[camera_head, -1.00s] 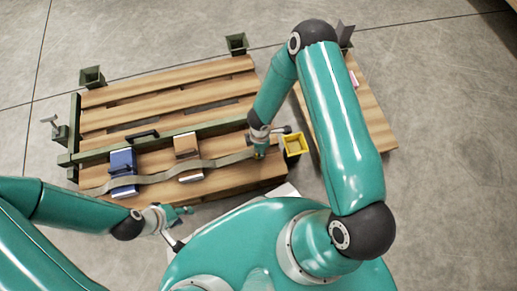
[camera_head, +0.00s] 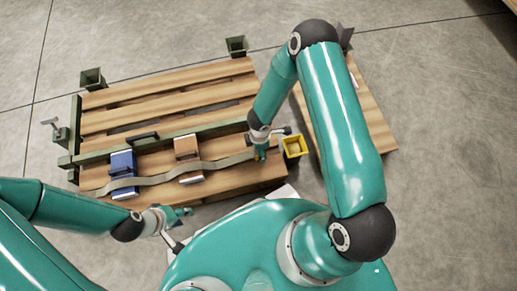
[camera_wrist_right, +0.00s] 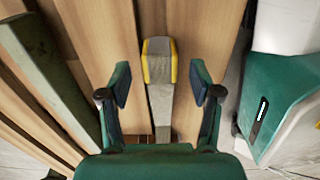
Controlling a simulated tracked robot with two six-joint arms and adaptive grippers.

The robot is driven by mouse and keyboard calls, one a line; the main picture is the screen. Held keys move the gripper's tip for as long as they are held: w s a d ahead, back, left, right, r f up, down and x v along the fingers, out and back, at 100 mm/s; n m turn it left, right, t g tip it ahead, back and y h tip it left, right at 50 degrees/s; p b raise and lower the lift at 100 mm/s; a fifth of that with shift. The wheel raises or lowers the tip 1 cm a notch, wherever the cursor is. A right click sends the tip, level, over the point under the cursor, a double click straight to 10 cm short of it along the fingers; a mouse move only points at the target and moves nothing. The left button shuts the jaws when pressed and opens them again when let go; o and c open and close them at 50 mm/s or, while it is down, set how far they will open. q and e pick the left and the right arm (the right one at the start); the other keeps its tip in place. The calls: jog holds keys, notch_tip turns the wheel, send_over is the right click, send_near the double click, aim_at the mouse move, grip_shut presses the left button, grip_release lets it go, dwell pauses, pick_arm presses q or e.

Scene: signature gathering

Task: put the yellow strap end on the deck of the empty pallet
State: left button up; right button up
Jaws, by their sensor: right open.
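The strap's yellow-edged end (camera_wrist_right: 158,62) lies over pale deck boards in the right wrist view. My right gripper (camera_wrist_right: 160,85) is open, with one finger on each side of the strap and clear gaps between. In the head view this right gripper (camera_head: 261,152) is low at the right end of the strap and largely hides the strap end. The grey strap (camera_head: 224,160) runs left across a large wooden pallet (camera_head: 165,105). A smaller wooden deck (camera_head: 372,118) lies to the right, partly behind my right arm. My left gripper (camera_head: 182,213) is near the pallet's front edge, its jaw opening unclear.
A yellow open box (camera_head: 294,146) stands right of my right gripper. A green rail (camera_head: 205,132) crosses the large pallet, and green corner posts (camera_head: 237,46) stand at its back.

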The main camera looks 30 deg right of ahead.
notch_tip(320, 180, up, 11)
jog(key=p, duration=0.4)
jog(key=s+a+m+y, duration=0.2)
jog(key=s+a+m, duration=0.2)
jog(key=m, duration=0.4)
jog(key=s+a+r+m+y, duration=0.1)
jog(key=s+a+m, duration=0.3)
jog(key=m, duration=0.5)
jog(key=s+y, duration=0.1)
jog(key=s, duration=0.1)
jog(key=shift+s+r+t, duration=0.3)
jog(key=shift+r+p, duration=0.1)
jog(key=shift+p, duration=0.2)
notch_tip(320, 180, up, 31)
jog(key=p, duration=3)
jog(key=shift+f+p, duration=0.2)
jog(key=shift+p, duration=0.1)
